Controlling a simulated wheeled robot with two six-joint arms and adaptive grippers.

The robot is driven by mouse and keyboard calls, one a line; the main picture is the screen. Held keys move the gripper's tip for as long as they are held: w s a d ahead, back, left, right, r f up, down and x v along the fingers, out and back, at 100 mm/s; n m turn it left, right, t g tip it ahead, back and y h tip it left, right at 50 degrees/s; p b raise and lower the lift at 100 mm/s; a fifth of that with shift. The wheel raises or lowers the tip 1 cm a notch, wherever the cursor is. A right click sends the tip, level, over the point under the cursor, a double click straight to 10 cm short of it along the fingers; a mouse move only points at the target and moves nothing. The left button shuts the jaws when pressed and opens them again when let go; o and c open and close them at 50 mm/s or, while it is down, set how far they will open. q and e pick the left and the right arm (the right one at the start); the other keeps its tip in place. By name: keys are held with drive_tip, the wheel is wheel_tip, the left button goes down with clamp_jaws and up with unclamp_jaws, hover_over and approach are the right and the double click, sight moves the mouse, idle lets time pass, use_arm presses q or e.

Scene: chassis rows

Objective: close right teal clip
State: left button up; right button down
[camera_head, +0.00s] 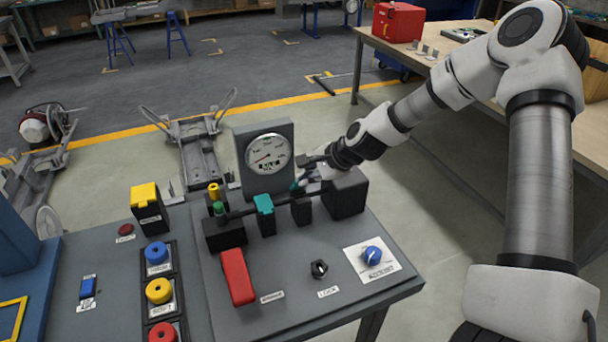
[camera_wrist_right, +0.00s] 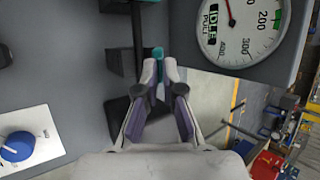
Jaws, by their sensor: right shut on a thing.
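The right teal clip (camera_head: 296,185) shows only as a small teal piece at my right gripper (camera_head: 305,174), above a black block on the dark bar. In the right wrist view, the fingers of my right gripper (camera_wrist_right: 161,70) come together at their tips around this teal clip (camera_wrist_right: 158,52); most of it is hidden. My right gripper is shut on it. I cannot tell how far the clip is folded. The left teal clip (camera_head: 264,204) sits on top of another black block on the same bar. My left gripper is not in view.
A pressure gauge (camera_head: 267,152) on an upright grey plate stands close behind the bar. A large black block (camera_head: 345,193) is at the bar's right end. A red lever (camera_head: 237,276), black lock knob (camera_head: 319,268) and blue knob (camera_head: 372,255) are in front.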

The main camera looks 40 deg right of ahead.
drive_tip(key=s+f+n+t+b, duration=0.2)
drive_tip(key=f+t+b, duration=0.3)
drive_tip(key=b, duration=1.2)
drive_tip(key=shift+s+a+f+t+b, duration=0.35)
drive_tip(key=shift+s+t, duration=0.45)
drive_tip(key=shift+t, duration=1.2)
